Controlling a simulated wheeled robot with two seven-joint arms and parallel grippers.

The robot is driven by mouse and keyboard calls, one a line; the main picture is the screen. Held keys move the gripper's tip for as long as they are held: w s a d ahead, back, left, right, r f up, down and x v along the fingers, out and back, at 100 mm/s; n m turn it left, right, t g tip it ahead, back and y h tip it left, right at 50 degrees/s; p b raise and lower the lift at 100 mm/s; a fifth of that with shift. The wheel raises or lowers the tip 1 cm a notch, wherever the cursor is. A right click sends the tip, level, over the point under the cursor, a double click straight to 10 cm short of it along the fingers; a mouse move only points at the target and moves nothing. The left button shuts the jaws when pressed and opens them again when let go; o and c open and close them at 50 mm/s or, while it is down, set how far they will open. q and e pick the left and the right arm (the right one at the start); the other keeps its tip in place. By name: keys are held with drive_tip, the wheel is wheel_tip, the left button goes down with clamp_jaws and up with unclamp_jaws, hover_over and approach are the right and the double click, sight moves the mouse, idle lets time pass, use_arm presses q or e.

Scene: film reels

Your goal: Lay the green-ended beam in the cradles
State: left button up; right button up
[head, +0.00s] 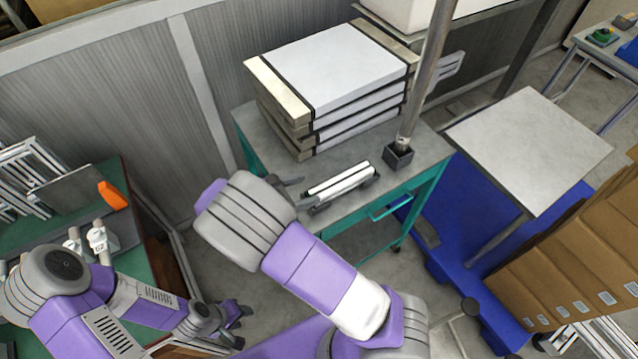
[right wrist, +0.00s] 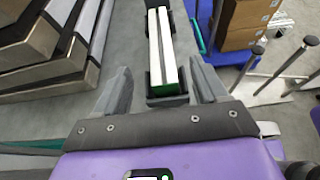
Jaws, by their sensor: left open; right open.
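The beam (head: 340,180) is a pair of pale strips with a dark line between them, lying on the grey-topped bench. It also shows in the right wrist view (right wrist: 161,45), where its near end is green. Dark cradles (right wrist: 167,99) show at the beam's ends, and it appears to rest in them. My right gripper (head: 297,194) is open and empty at the beam's near end. In the right wrist view its fingers (right wrist: 160,80) are spread either side of that end, apart from it. My left gripper (head: 236,318) is open, low at the left, away from the beam.
A stack of white-topped flat cases (head: 335,70) stands behind the beam on the bench (head: 432,150). A metal pole rises from a dark socket (head: 398,157) to its right. Cardboard boxes (head: 570,265) and a blue pallet (head: 440,235) are at the right. A green table (head: 30,240) stands left.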

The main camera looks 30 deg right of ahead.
drive_tip(key=v, duration=0.3)
drive_tip(key=shift+a+r, duration=0.1)
drive_tip(key=shift+a, duration=0.15)
idle(0.4)
